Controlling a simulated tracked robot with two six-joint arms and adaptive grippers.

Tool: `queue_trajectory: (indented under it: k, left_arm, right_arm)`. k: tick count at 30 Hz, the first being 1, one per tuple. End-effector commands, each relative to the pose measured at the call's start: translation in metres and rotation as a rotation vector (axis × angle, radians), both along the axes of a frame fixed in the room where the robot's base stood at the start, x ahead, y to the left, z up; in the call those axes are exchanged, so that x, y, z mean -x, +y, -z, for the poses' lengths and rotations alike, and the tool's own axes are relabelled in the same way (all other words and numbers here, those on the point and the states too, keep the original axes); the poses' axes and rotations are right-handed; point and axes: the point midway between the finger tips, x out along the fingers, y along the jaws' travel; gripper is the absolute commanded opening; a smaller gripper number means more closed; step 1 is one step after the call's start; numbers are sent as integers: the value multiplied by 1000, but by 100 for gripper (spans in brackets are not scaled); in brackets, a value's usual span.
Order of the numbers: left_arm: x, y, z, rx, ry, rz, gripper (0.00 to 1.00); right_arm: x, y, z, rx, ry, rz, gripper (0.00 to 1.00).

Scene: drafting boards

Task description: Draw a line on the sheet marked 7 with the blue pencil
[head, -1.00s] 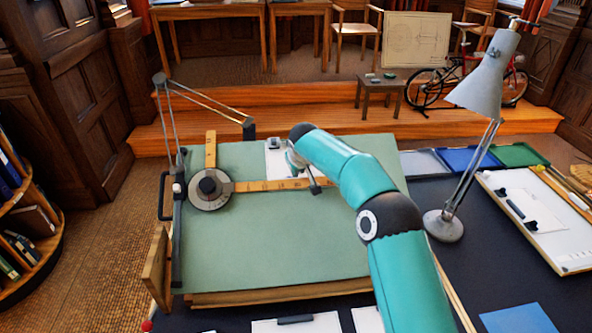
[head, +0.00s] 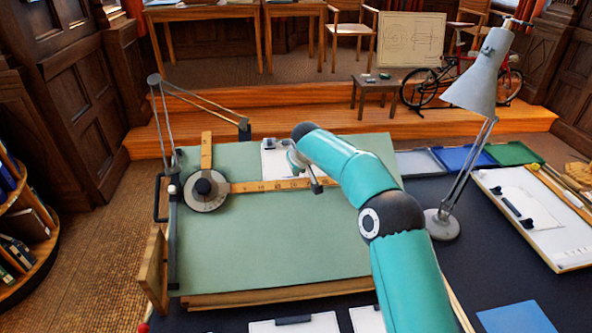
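A white sheet (head: 272,163) lies at the top of the green drafting board (head: 270,240), partly covered by my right arm; I cannot read a number on it. My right gripper (head: 315,183) is small and mostly hidden by its own arm, over the board beside the sheet and close to the wooden ruler. I cannot see whether its fingers are open or shut. No blue pencil can be made out. My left gripper is not in view.
The drafting machine's round head (head: 205,190) and its wooden ruler (head: 258,186) lie on the board's left and upper part. A grey desk lamp (head: 442,224) stands right of the board. A white tray (head: 573,258) lies farther right. The board's lower half is clear.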

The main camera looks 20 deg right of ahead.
Motion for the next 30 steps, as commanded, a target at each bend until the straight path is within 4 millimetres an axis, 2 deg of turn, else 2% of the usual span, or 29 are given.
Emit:
queue_trajectory:
  k: [30]
  left_arm:
    - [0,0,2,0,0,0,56]
  right_arm:
    - [4,-15,1,1,2,2,0]
